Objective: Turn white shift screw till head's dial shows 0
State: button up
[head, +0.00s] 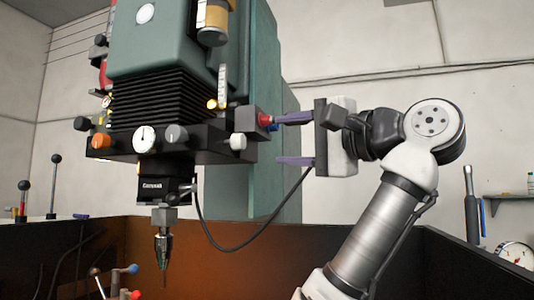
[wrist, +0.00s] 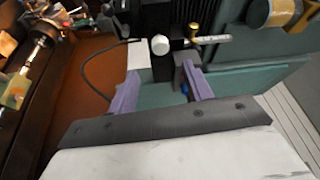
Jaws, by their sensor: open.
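The machine's green and black head (head: 150,60) hangs at the left. A small white dial (head: 145,138) is on its front bar; its reading is too small to make out. A white knob (head: 238,142), which looks like the shift screw, sits at the bar's right end; it also shows in the wrist view (wrist: 160,45), beyond the fingertips. My gripper (head: 277,140) is open and empty, its purple fingers pointing left toward the head's right side. In the wrist view my gripper (wrist: 160,68) has the white knob ahead of the gap, apart from both fingers.
A red knob (head: 265,119) is close to my upper fingertip. Orange (head: 101,141) and grey (head: 177,134) knobs flank the dial. A black cable (head: 235,249) loops below my gripper. A tool spindle (head: 162,245) hangs beneath the head. Open room lies below my fingers.

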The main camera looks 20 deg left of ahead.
jog(key=v, duration=0.3)
jog(key=shift+b, duration=0.35)
jog(key=shift+s, duration=0.1)
